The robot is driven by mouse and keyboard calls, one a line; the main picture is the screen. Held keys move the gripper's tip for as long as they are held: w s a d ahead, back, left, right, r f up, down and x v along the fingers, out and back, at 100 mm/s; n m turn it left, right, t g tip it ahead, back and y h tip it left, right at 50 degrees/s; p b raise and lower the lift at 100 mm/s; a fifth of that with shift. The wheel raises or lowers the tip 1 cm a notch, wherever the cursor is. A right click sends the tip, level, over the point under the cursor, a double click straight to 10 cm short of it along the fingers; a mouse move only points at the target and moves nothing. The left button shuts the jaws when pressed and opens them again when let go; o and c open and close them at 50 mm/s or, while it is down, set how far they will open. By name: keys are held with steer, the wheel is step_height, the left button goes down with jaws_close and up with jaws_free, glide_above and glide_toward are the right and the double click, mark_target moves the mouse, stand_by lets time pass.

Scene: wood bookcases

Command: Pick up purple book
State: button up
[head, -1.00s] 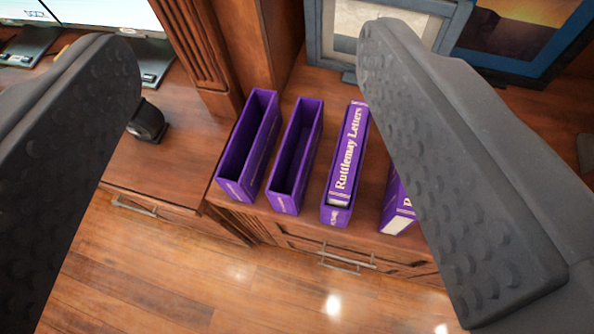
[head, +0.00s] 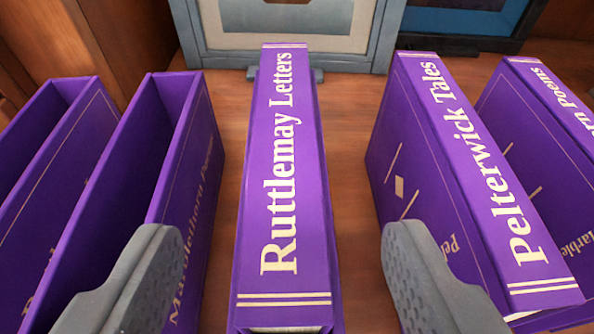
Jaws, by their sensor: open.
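My gripper (head: 280,270) is open, with one dark ribbed finger on each side of this book. Both fingers appear apart from it, with a gap on each side. A second purple book, "Pelterwick Tales" (head: 470,170), stands to the right, partly behind the right finger. A third purple book, its title ending in "Poems" (head: 550,100), stands at the right edge and is cut off.
Two empty purple slipcases stand to the left, the nearer one (head: 190,190) partly behind the left finger and the other (head: 60,180) at the left edge. A grey picture frame (head: 388,35) stands behind on the wooden surface (head: 350,130). Bare wood shows either side of the middle book.

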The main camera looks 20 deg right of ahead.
mark_target(282, 141)
steer(key=x, duration=0.2)
steer(key=shift+w+d+f, duration=0.15)
steer(key=shift+w+f, duration=0.05)
steer(key=shift+f, duration=0.15)
steer(key=shift+w+d, duration=0.1)
steer(key=shift+w, duration=0.45)
steer(key=shift+b+x, duration=0.9)
steer(key=shift+x, duration=1.8)
steer(key=shift+w+r, duration=0.1)
steer(key=shift+r, duration=0.05)
jaws_close()
